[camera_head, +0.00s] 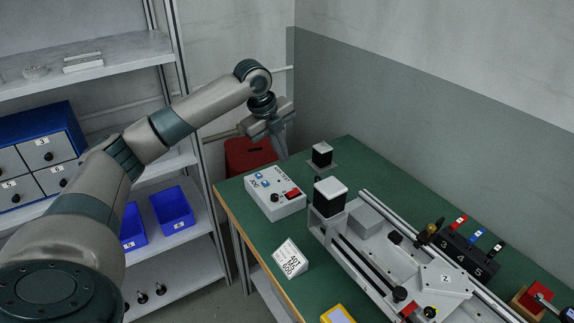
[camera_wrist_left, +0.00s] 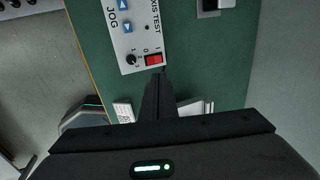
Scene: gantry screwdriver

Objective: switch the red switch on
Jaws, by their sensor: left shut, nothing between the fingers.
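The red switch (camera_head: 292,194) is on the top face of a light grey control box (camera_head: 262,201) at the far left of the green table. In the left wrist view the red switch (camera_wrist_left: 153,59) sits beside a black knob, with "0" and "1" marks by it. My left gripper (camera_head: 283,157) is shut and empty, held above and behind the box in the head view, fingers pointing down. In the left wrist view its fingertips (camera_wrist_left: 158,73) appear just below the switch; they look apart from it. My right gripper is not in view.
Blue jog buttons (camera_head: 262,178) share the box. A white-topped black block (camera_head: 330,196) and a gantry rail stand to the right. A small labelled stand (camera_head: 290,259) is in front. A shelf with blue bins (camera_head: 172,209) is at left.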

